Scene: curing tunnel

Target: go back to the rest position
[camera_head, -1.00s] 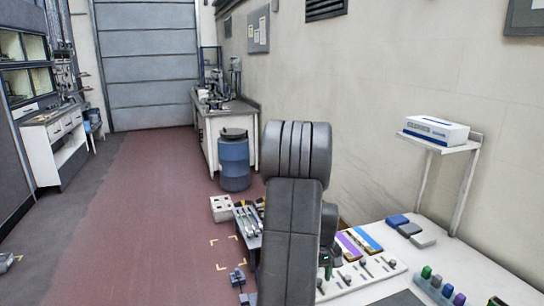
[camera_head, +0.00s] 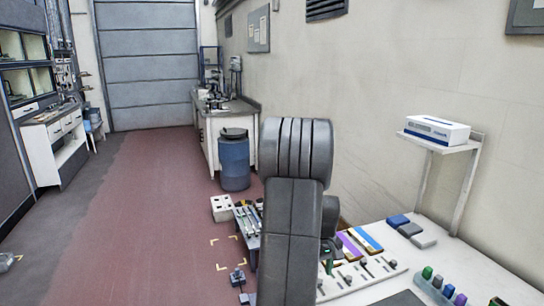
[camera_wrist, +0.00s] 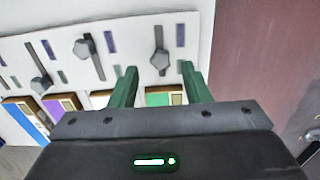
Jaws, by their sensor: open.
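My gripper (camera_wrist: 158,88) shows in the wrist view with its two green fingers apart and nothing between them. It is over the near part of the white worktable, above a white panel (camera_wrist: 25,55) with grey knobs and small coloured strips. In the head view my dark arm stands in the middle of the picture and hides part of the table; only a bit of green from the gripper shows beside it.
Coloured blocks (camera_head: 358,241) and a knob panel (camera_head: 385,268) lie on the white table (camera_head: 440,258). A shelf (camera_head: 450,147) holds a white box (camera_head: 437,129). A blue barrel (camera_head: 235,163) stands by the far bench (camera_head: 215,125). The red floor (camera_head: 150,200) at left is largely clear.

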